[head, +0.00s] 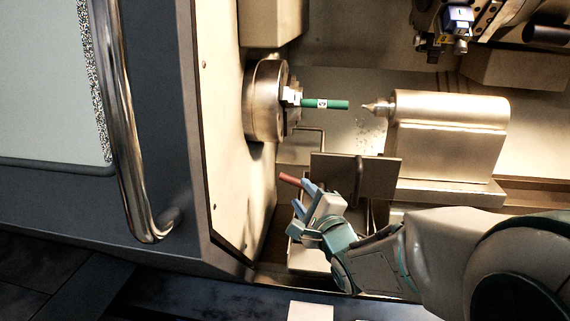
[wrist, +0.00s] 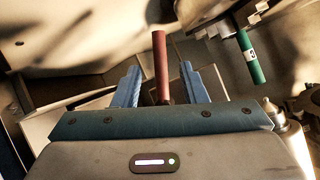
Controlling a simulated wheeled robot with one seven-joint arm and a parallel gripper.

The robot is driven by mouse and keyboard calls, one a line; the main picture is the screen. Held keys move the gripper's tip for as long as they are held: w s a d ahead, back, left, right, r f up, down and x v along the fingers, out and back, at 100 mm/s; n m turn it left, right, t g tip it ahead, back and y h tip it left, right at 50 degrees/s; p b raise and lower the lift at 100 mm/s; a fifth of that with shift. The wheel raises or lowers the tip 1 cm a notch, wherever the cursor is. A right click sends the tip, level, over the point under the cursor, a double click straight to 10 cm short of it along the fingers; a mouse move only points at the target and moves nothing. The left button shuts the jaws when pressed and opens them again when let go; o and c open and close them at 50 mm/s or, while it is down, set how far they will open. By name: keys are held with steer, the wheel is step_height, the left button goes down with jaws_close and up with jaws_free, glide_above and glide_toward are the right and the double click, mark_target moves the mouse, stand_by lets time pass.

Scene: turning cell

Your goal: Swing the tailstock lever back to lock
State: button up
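My gripper (head: 303,196) is low in the work area, left of and below the tailstock (head: 450,125). Its two blue fingers are apart. A red rod (wrist: 160,62) stands between them in the wrist view, with a gap on each side, and reaches past the fingertips. Its lower end is hidden by my gripper. It also shows by the upper finger in the head view (head: 289,179). I cannot tell for sure whether this rod is the tailstock lever's grip. A dark upright handle (head: 358,180) stands in front of a plate, right of my gripper.
The chuck (head: 265,100) holds a green bar (head: 325,104) with a white label, pointing at the tailstock's tip. A plate (head: 378,175) stands close to my gripper. The door handle (head: 130,140) is at left, and a tool turret (head: 457,22) hangs at upper right.

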mark_target(292, 182)
steer(key=shift+w+a+r+p, duration=0.15)
steer(key=shift+w+p, duration=0.2)
steer(key=shift+w, duration=0.05)
steer(key=x, duration=0.8)
steer(key=shift+w+a+b, duration=0.1)
steer(key=shift+w+b, duration=0.15)
steer(key=shift+b, duration=0.05)
steer(key=shift+c, duration=0.3)
jaws_close()
